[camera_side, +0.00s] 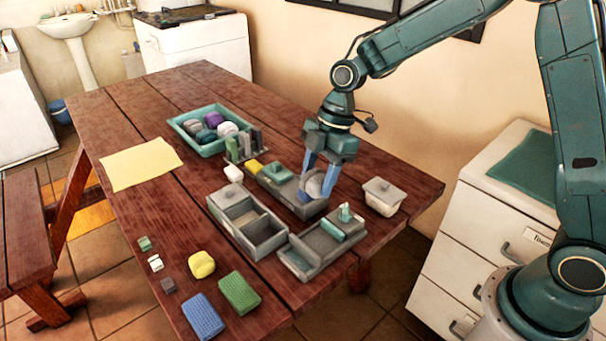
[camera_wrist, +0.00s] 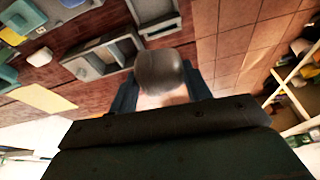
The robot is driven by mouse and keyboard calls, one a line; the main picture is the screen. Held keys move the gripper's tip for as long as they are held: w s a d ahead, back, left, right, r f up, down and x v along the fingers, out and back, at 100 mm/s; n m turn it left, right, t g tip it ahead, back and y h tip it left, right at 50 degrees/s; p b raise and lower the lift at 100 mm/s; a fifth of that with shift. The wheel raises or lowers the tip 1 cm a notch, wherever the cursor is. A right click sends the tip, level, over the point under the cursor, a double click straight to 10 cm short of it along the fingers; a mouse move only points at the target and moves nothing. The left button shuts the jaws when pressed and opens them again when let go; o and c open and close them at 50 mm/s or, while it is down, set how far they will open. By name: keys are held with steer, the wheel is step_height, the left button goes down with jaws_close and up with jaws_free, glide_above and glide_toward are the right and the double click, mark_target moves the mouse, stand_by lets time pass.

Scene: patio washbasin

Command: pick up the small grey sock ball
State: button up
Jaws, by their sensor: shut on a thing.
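The small grey sock ball (camera_side: 315,185) is between the blue fingers of my gripper (camera_side: 319,180) in the side view. My gripper is shut on it, over the right end of the grey tray (camera_side: 285,190) that also holds a green block. In the wrist view the grey ball (camera_wrist: 160,70) sits between the dark fingers, large and rounded. The side view does not show clearly whether the ball touches the tray floor.
Grey divided boxes (camera_side: 248,222) stand just in front of the gripper. A lidded tub (camera_side: 383,196) is at its right.

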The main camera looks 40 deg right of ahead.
steer(key=shift+r, duration=0.8)
